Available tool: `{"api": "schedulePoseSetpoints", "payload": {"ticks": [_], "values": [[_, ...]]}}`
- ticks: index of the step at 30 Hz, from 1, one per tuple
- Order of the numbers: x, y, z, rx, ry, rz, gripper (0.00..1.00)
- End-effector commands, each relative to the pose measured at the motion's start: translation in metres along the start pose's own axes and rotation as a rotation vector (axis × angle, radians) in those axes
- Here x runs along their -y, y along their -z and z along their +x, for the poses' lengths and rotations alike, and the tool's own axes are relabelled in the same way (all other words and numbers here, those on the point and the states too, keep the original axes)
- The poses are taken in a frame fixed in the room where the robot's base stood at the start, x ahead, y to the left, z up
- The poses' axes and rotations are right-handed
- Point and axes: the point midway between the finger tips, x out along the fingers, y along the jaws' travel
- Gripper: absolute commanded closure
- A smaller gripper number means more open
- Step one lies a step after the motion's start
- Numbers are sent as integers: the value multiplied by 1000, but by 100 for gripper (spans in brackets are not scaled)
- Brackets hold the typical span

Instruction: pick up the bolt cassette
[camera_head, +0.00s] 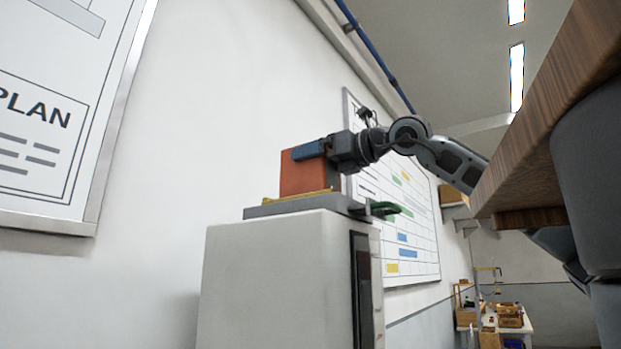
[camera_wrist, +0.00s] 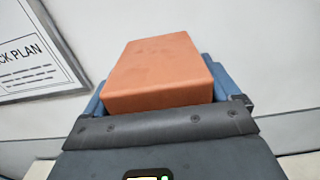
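The bolt cassette appears to be the orange block (camera_head: 303,179) standing upright on a grey plate (camera_head: 262,210) with a yellow strip along its edge. My gripper (camera_head: 308,151) reaches it from the right, high on the block, with a blue finger along its near side. In the wrist view the block (camera_wrist: 160,72) sits between my gripper's two blue fingers (camera_wrist: 158,85). I see no gap on either side, so the gripper looks shut on it. The block's underside still seems to meet the plate; exact contact is hard to tell.
The plate tops a white cabinet (camera_head: 270,285) with a dark panel. A green part (camera_head: 383,208) juts out at the plate's right end. A wall with boards (camera_head: 60,110) stands close behind. A wooden slab (camera_head: 545,130) fills the near right. A cluttered bench (camera_head: 505,322) stands far off.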

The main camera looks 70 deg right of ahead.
Motion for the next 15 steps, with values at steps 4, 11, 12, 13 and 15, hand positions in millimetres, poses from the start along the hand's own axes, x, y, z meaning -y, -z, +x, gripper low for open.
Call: {"api": "schedulePoseSetpoints", "payload": {"ticks": [4,11,12,13,15], "values": [[0,0,0,0,0,0,28],[0,-1,0,1,0,0,50],[0,-1,0,1,0,0,52],[0,-1,0,1,0,0,52],[0,-1,0,1,0,0,52]]}}
